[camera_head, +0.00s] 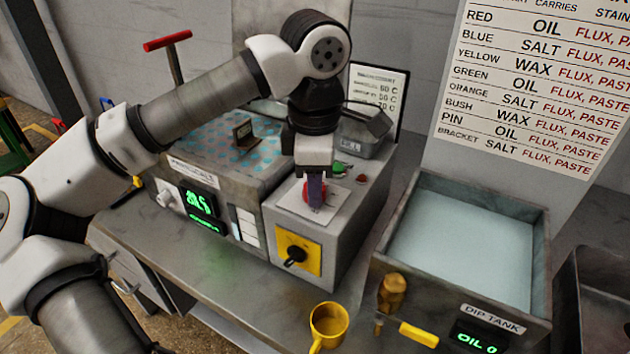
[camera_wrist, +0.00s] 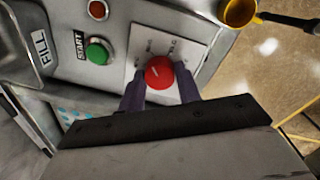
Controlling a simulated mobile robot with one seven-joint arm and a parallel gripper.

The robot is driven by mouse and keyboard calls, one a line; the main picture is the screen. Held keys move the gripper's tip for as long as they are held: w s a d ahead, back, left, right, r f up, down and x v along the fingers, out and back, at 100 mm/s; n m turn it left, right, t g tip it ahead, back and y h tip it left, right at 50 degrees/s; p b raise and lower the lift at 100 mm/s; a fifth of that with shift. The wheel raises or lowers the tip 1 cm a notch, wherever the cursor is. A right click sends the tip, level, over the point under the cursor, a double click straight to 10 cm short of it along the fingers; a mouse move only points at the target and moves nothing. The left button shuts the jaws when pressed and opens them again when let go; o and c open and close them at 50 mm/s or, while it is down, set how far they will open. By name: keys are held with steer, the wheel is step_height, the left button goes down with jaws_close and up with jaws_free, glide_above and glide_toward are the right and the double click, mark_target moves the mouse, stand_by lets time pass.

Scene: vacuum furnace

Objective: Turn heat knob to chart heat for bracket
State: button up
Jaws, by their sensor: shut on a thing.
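The red round knob (camera_head: 307,193) sits on a white plate on top of the grey control box, and I take it as the heat knob. In the wrist view the red knob (camera_wrist: 159,72) shows a pale pointer line and small marks on the plate around it, too blurred to read. My gripper (camera_head: 316,190) points down over it, its purple fingers on either side; in the wrist view my gripper (camera_wrist: 161,87) is shut on the knob. A small chart (camera_head: 378,92) behind the box lists values in C; its names are blurred. A brown angled piece (camera_head: 243,134) stands on the blue-dotted surface.
Beside the knob are a green START button (camera_wrist: 97,50) and a red button (camera_wrist: 98,9). A black switch on a yellow plate (camera_head: 298,253) is on the box front. A yellow mug (camera_head: 328,325) and the dip tank (camera_head: 535,250), reading OIL, stand front right.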

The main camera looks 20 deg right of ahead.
steer(key=o, duration=1)
steer(key=shift+c, duration=0.2)
step_height(320, 180, up, 14)
steer(key=shift+s+a+b, duration=0.15)
steer(key=shift+s+b, duration=0.2)
steer(key=shift+b, duration=0.1)
steer(key=shift+f, duration=0.1)
